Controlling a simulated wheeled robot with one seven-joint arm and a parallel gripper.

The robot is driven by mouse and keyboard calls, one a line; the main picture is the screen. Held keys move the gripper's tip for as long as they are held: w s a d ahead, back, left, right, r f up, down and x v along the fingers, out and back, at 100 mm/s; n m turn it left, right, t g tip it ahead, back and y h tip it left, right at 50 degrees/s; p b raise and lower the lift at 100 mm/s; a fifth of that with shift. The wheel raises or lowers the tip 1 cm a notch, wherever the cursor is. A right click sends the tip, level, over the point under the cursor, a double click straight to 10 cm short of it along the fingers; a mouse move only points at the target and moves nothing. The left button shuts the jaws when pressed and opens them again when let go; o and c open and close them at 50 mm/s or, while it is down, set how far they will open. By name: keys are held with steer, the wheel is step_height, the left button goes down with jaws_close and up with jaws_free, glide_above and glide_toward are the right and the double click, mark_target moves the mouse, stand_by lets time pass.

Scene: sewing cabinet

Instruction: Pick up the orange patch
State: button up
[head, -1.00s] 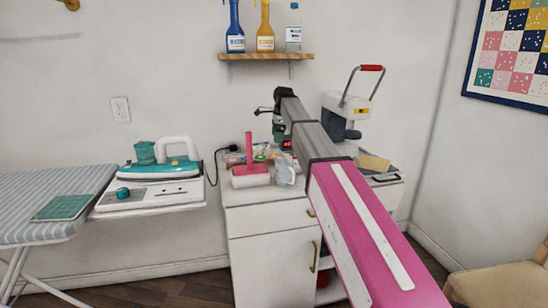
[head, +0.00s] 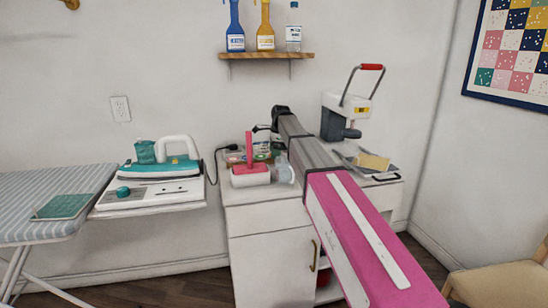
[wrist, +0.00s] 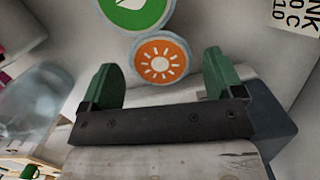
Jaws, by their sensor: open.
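The orange patch (wrist: 157,62) is a round disc with a white sun and a pale rim. In the wrist view it lies just beyond my gripper (wrist: 161,82), in line with the gap between the two green fingers. The fingers are apart, with nothing held between them. I cannot tell how much distance separates the patch from the fingertips. In the head view my gripper (head: 262,128) is small above the cabinet, and I cannot make out the orange patch there.
A round green patch (wrist: 132,12) with a white leaf adjoins the orange one. In the head view, the white cabinet (head: 262,215) holds a pink-handled item (head: 250,172), a clear jug (head: 286,173) and a heat press (head: 345,118). An iron (head: 165,168) stands left. A shelf (head: 265,56) with bottles hangs above.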

steer(key=shift+f, duration=0.25)
stand_by(0.3)
steer(key=c, duration=1)
